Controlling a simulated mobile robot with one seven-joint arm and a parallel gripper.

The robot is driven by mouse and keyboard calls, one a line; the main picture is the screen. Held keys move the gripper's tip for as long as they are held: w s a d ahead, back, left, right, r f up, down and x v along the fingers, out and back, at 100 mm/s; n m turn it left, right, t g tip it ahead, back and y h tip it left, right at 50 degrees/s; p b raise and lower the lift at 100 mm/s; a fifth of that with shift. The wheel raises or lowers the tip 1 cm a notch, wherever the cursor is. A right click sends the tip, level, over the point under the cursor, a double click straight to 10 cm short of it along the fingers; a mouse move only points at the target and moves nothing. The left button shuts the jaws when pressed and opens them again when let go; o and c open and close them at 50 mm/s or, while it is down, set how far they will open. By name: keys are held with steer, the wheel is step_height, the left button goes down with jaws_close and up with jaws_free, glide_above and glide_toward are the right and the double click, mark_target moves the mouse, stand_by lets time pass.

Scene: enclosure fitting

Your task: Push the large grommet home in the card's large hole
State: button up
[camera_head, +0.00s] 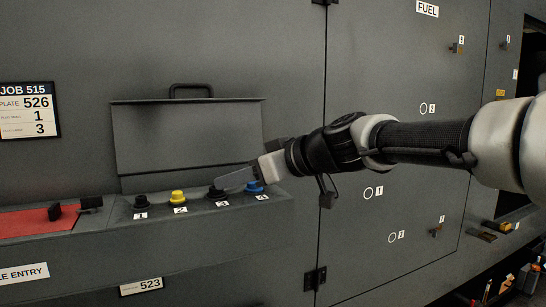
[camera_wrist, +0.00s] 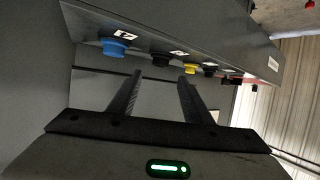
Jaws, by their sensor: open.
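A job card (camera_head: 28,110) on the left wall reads JOB 515, plate 526, with the numbers 1 and 3 on two small-print lines. Plugs or grommets sit in a row on the ledge: black at 1 (camera_head: 141,202), yellow at 2 (camera_head: 178,197), black at 3 (camera_head: 216,191), blue at 4 (camera_head: 254,187). My gripper (camera_head: 224,181) is open at the black one labelled 3, partly covering it. In the wrist view, that black one (camera_wrist: 160,60) shows beyond and between my open fingers (camera_wrist: 161,75).
A raised lid (camera_head: 185,135) with a handle stands behind the ledge (camera_head: 190,222). A red surface (camera_head: 35,221) with black clamp-like parts lies left of the row. Small fittings (camera_head: 436,232) stick out of the panel. My forearm crosses in front of the panel.

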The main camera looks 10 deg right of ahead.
steer(key=p+v, duration=0.1)
steer(key=v, duration=0.8)
steer(key=shift+s+d+r, duration=0.15)
steer(key=shift+s+d, duration=0.05)
